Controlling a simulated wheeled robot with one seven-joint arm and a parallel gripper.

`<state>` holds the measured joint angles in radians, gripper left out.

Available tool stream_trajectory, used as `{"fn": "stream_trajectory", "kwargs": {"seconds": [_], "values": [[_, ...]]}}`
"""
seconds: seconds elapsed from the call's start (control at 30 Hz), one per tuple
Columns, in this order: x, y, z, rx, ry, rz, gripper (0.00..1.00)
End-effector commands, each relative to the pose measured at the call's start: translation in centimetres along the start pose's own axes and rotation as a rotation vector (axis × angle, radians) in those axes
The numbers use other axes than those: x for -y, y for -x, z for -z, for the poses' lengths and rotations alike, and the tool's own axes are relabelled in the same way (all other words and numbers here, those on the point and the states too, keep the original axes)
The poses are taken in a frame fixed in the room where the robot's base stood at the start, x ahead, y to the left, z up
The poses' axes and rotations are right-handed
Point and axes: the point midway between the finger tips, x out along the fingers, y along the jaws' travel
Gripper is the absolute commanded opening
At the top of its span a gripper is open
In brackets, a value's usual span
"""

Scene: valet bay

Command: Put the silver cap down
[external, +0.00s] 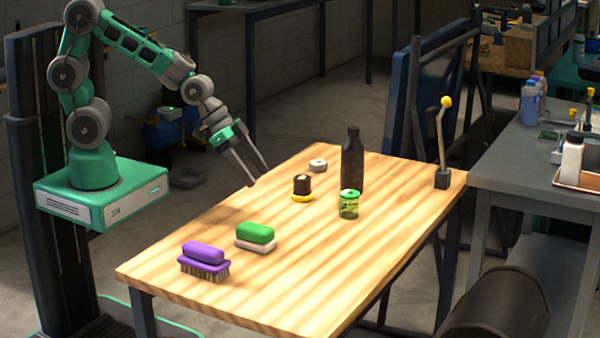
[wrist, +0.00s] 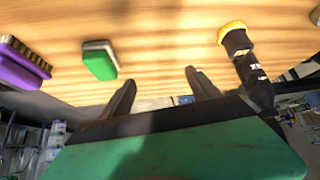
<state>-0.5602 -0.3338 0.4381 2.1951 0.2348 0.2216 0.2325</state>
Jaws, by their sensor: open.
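The silver cap (external: 318,165) is a small, pale grey round piece lying on the far left part of the wooden table, left of the dark bottle. A small grey piece at the right edge of the wrist view (wrist: 316,15) looks like it, mostly cut off. My gripper (external: 258,178) is open with nothing between its fingers. It is just above the table's left edge, to the left of the cap and apart from it. In the wrist view the two fingers (wrist: 160,78) stand wide apart.
A black piece with a yellow base (external: 302,187), a dark bottle (external: 352,160) and a green jar (external: 349,205) stand mid-table. A green-topped block (external: 255,233) and purple brush (external: 204,257) lie nearer. A yellow-knobbed lever (external: 441,150) is at the far right corner. The table's front right is clear.

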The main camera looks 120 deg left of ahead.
Motion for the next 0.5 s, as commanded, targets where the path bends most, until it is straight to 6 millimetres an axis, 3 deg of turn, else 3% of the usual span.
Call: {"fn": "stream_trajectory", "kwargs": {"seconds": [0.03, 0.1, 0.2, 0.33, 0.5], "values": [[-4.9, 2.5, -0.9, 0.076, -0.066, -0.040, 0.71], [-9.3, 6.1, -3.6, 0.193, -0.114, -0.062, 0.71], [-12.7, 10.3, -7.3, 0.315, -0.155, -0.069, 0.71], [-14.0, 12.9, -9.8, 0.393, -0.173, -0.064, 0.71], [-14.0, 13.1, -10.2, 0.405, -0.172, -0.062, 0.71]]}}
